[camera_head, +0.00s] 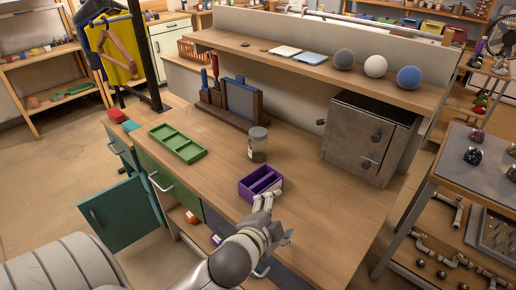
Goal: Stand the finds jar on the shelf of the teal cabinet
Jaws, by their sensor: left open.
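The finds jar (258,146), a clear jar with a grey lid and a label, stands upright on the wooden workbench. The teal cabinet is under the bench's left part, and its door (113,213) hangs open toward the lower left. Its shelf cannot be made out clearly. My left gripper (264,201) is open over the bench's front part, at the near side of the purple divided tray (247,187). It is apart from the jar, nearer to me. I cannot tell whether it touches the tray. My right gripper is not in view.
A green divided tray (178,144) lies left of the jar. A wooden rack (215,100) stands behind it. A grey metal box (365,137) stands to the right. A raised shelf (300,69) with balls runs along the back. The bench around the jar is clear.

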